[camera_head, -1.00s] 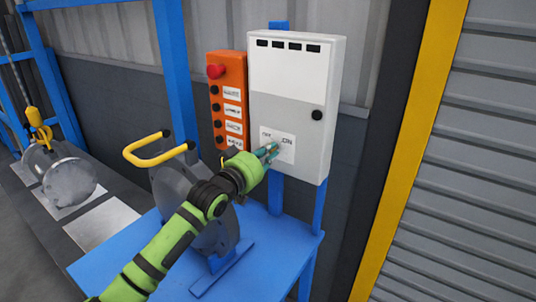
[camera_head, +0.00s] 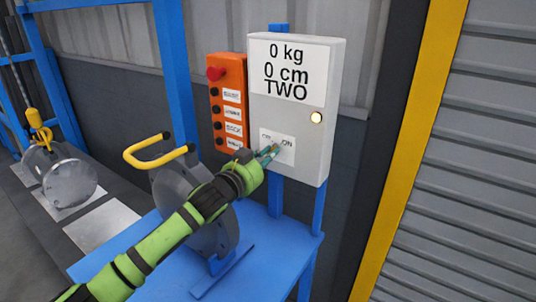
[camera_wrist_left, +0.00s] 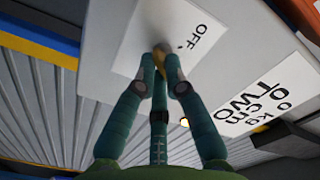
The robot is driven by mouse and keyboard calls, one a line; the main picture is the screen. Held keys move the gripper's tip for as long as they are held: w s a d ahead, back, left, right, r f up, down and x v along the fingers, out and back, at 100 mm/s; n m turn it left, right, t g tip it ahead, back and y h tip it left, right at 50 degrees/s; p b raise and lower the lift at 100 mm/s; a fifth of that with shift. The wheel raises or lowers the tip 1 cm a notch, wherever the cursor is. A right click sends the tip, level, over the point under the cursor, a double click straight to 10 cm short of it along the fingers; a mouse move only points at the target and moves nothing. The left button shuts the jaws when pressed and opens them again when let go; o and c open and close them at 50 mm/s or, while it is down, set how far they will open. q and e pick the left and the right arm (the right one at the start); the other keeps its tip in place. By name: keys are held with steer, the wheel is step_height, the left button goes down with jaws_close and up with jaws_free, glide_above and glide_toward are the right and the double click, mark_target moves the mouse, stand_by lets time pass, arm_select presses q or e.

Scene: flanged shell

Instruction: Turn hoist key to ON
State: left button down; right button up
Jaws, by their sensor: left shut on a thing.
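The hoist control box (camera_head: 300,110) is a pale grey cabinet on a blue post. My right gripper is not in view.
An orange button panel (camera_head: 228,105) with a red knob is left of the box. A grey flanged shell (camera_head: 190,185) with a yellow handle (camera_head: 158,150) stands on the blue table (camera_head: 265,245), close under my left arm. A yellow post (camera_head: 410,150) stands at right.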

arm_select(q)
steer(key=shift+m, duration=1)
steer(key=c, duration=1.3)
jaws_free()
